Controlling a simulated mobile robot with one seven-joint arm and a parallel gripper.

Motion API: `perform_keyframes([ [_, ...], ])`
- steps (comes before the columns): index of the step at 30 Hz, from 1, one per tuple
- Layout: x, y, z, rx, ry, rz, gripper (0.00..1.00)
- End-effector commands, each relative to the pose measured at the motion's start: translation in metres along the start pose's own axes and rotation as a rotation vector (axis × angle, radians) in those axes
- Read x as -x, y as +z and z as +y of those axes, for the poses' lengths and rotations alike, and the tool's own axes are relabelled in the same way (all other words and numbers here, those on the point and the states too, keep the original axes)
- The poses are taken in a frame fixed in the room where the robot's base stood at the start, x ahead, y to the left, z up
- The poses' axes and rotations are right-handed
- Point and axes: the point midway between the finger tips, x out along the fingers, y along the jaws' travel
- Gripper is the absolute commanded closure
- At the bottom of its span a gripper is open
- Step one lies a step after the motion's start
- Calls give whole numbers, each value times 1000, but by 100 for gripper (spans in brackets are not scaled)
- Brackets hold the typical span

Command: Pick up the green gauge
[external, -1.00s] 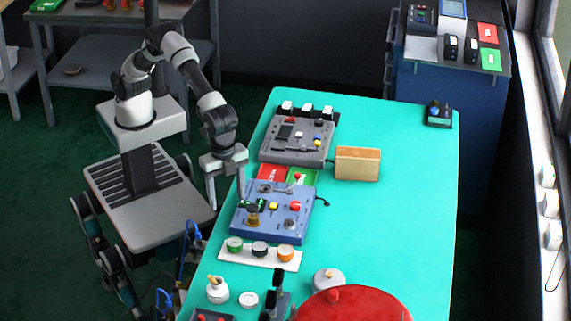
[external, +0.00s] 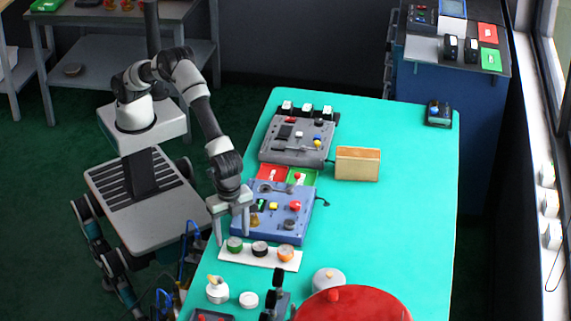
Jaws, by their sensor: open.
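The green gauge (external: 235,244) is a small round piece with a green face. It sits at the left end of a white strip (external: 231,256) near the table's left edge, beside a dark gauge (external: 260,248) and an orange gauge (external: 286,254). My gripper (external: 234,238) is open, its fingers pointing down. In the picture one finger is to the left of the green gauge and the other is above and to its right. The gap between the fingers looks empty. I cannot tell how high the fingertips are above the strip.
A blue panel (external: 297,223) with knobs lies just behind the strip, and a grey panel (external: 300,152) lies farther back. A wooden block (external: 358,164) stands to the right. A red round lid (external: 352,306) and small white pots are in front.

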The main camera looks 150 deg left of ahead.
Motion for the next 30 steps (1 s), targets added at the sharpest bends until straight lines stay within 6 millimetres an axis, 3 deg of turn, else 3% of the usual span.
perform_keyframes([
  [9,-44,1,-6,0,1,-3,40],
  [16,-47,0,-6,0,0,1,40],
  [17,-47,0,-6,0,0,0,42],
  [25,-47,1,-6,0,0,0,86],
  [30,-46,0,-6,0,0,0,87],
])
